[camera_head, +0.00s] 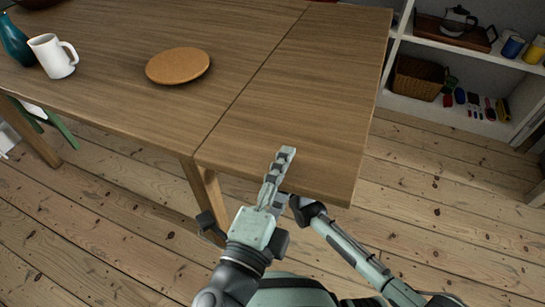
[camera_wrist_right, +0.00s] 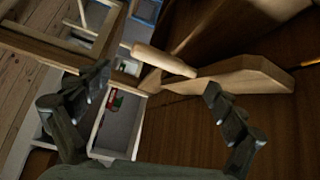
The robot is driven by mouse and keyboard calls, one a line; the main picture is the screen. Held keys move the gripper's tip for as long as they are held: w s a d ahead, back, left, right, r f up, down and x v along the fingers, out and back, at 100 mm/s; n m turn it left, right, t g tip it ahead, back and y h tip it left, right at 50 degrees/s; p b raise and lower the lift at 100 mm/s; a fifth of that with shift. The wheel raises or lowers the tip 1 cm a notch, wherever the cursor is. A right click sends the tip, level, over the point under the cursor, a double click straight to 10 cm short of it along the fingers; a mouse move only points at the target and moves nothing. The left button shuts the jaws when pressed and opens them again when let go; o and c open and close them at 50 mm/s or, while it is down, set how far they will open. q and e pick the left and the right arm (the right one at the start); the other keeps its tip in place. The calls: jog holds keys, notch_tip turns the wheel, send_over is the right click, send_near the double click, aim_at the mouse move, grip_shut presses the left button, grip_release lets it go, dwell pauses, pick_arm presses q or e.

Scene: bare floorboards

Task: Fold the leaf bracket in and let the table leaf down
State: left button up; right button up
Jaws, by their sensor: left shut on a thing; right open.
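The table leaf (camera_head: 318,95) is the right part of the wooden table, level with the main top (camera_head: 225,35) across a thin seam. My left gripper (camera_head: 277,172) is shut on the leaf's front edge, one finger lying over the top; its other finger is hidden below. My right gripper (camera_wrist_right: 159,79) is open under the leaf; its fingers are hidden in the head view. In the right wrist view the pale wooden leaf bracket (camera_wrist_right: 225,76) and its round peg (camera_wrist_right: 164,60) show beyond and between the fingertips, against the dark underside. I cannot tell whether they touch.
A white shelf unit (camera_head: 437,108) with a basket (camera_head: 417,78) stands beyond the leaf at right. The floorboards (camera_head: 440,200) right of the leaf are clear.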

jog(key=s+d+m+g, duration=0.15)
jog(key=s+m, duration=0.35)
jog(key=m, duration=1.5)
jog(key=shift+t, duration=0.25)
jog(key=shift+f+x, duration=0.2)
jog(key=shift+x, duration=1.7)
jog(key=shift+f+x, duration=0.2)
jog(key=shift+x, duration=1.75)
jog(key=shift+f+x, duration=0.2)
jog(key=shift+x, duration=1.7)
jog(key=shift+d, duration=0.1)
jog(key=shift+c, duration=0.3)
grip_shut()
jog(key=shift+m, duration=0.3)
